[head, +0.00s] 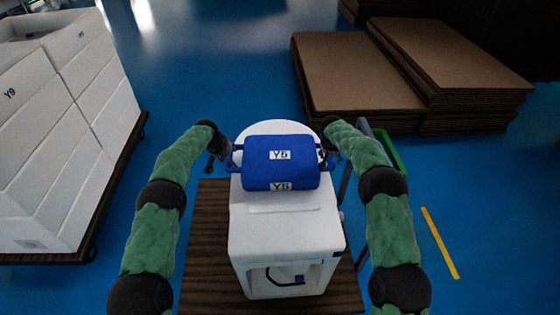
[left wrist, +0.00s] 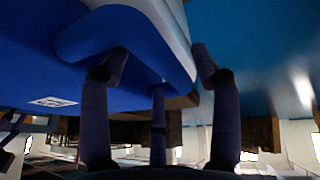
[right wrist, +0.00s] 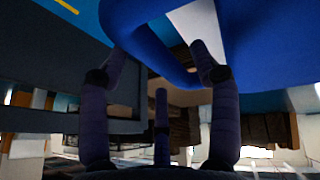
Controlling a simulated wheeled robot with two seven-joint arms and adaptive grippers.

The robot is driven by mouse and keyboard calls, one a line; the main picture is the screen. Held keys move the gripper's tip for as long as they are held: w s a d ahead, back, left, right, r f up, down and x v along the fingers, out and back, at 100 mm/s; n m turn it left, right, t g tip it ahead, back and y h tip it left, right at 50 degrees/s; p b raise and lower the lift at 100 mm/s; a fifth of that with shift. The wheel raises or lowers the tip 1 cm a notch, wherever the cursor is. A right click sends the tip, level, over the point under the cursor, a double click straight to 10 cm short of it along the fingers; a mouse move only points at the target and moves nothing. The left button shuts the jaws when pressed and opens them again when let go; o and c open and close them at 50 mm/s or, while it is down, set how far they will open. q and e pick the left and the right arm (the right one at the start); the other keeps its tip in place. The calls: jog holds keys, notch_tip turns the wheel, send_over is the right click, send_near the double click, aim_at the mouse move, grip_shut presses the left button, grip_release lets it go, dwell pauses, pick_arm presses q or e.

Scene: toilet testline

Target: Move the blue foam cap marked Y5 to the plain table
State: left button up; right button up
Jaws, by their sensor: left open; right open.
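The blue foam cap (head: 280,155), with two white labels that look like Y5, sits on top of a white toilet-shaped unit (head: 285,225). My left gripper (head: 226,150) is open at the cap's left side. In the left wrist view its fingers stand apart near the cap's blue edge (left wrist: 90,40). My right gripper (head: 325,156) is open at the cap's right side. In the right wrist view a blue loop of the cap (right wrist: 150,55) shows between and beyond the spread fingers. Contact is unclear. I cannot make out the plain table for certain.
White boxes (head: 60,140), one marked Y9, are stacked on a dark pallet at the left. Brown cardboard stacks (head: 355,75) lie behind at the right. The unit stands on a brown slatted pallet (head: 205,240). A green-edged item (head: 398,160) is partly hidden behind my right arm.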

pick_arm(q)
jog(key=shift+x, duration=1.05)
pick_arm(e)
jog(key=shift+x, duration=1.05)
pick_arm(q)
grip_shut()
pick_arm(e)
grip_shut()
